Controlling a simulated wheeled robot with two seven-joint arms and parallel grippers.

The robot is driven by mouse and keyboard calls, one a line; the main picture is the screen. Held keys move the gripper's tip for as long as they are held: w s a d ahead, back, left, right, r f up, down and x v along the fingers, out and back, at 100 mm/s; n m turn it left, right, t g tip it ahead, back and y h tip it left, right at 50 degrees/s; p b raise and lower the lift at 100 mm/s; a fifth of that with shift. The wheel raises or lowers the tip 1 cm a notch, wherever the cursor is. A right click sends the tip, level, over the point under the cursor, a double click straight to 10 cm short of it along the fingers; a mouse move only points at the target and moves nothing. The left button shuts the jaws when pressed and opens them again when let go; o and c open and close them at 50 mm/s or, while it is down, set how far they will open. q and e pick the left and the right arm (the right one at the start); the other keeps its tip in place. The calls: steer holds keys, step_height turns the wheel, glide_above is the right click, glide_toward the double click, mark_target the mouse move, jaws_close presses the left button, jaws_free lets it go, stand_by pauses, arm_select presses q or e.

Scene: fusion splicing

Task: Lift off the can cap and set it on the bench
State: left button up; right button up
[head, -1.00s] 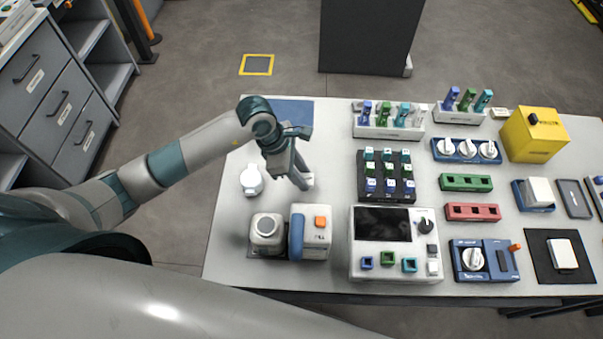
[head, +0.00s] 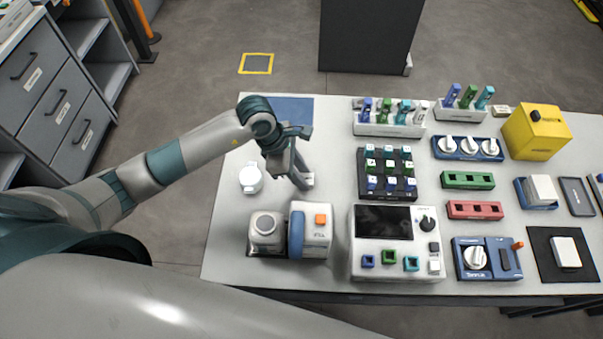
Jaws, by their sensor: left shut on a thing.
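My left gripper (head: 301,181) points down low over the bench (head: 228,215), right of a round white lidded piece (head: 251,179). It is shut on a small pale thing (head: 309,179), which I take for the can cap; the fingers hide most of it, and I cannot tell whether it touches the bench. A squat grey-white container with a round top (head: 266,224) stands nearer to me, beside a white unit with an orange button (head: 319,220). I cannot tell for sure which of these is the can. My right gripper is not in view.
A blue mat (head: 293,108) lies at the back left. A dark rack of small blocks (head: 388,187) and a white device with a dark screen (head: 384,222) stand to the right. The bench left of the round white piece is bare.

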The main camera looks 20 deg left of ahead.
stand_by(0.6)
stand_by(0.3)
arm_select(q)
steer(key=o, duration=1.1)
steer(key=shift+c, duration=0.2)
steer(key=shift+r, duration=0.15)
steer(key=shift+r+p, duration=1.2)
steer(key=shift+r, duration=1.65)
steer(key=shift+r, duration=0.1)
